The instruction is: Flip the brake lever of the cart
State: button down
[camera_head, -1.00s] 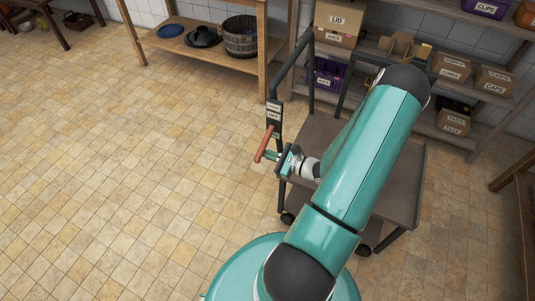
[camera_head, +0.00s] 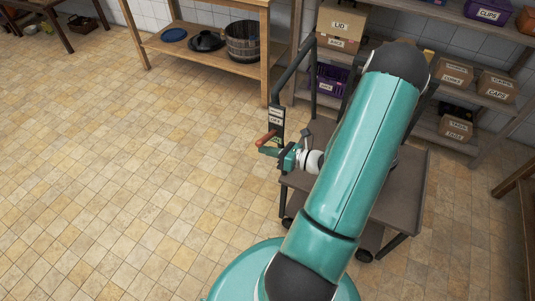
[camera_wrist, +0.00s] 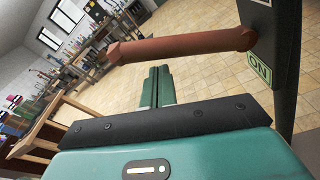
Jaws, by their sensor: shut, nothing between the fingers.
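The cart (camera_head: 408,190) is dark grey with a black handle frame, partly hidden by my arm. My gripper (camera_head: 268,151) is shut and empty, just below the lever. In the wrist view the lever (camera_wrist: 185,47) crosses above the closed fingertips (camera_wrist: 158,78); I cannot tell whether they touch. A green ON label (camera_wrist: 260,69) shows beside the lever's base.
A wooden table (camera_head: 205,55) with a basket (camera_head: 243,40) on its lower shelf stands behind. Shelves with labelled boxes (camera_head: 497,87) stand behind the cart at right. The tiled floor (camera_head: 120,180) on the left is clear.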

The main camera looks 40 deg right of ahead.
jog(key=shift+d+r, duration=0.1)
jog(key=shift+r, duration=0.5)
jog(key=shift+r, duration=0.1)
dwell(0.3)
